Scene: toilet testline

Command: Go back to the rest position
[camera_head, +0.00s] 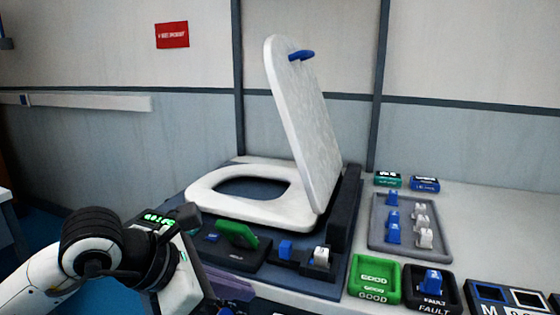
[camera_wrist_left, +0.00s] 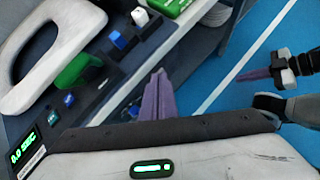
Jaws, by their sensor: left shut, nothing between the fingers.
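My left gripper (camera_head: 232,285) is at the lower middle of the head view, partly cut off by its own wrist. Its purple fingers are together and empty in the left wrist view (camera_wrist_left: 158,98), in front of the test bench's edge. A second gripper, my right one (camera_wrist_left: 258,75), shows at the right of the left wrist view over the blue floor. Its purple fingers are seen edge-on, so their opening is unclear. The white toilet seat (camera_head: 205,188) lies flat on the bench, with its lid (camera_head: 300,120) raised and tilted back. A blue piece (camera_head: 301,55) sits at the lid's top.
A fixture with a green part (camera_head: 238,234) and blue and white switches stands just beyond my left gripper. To the right are a grey tray (camera_head: 410,248) of blue and white parts, a green GOOD bin (camera_head: 374,262) and a black FAULT bin (camera_head: 408,273). The floor (camera_wrist_left: 210,60) is clear.

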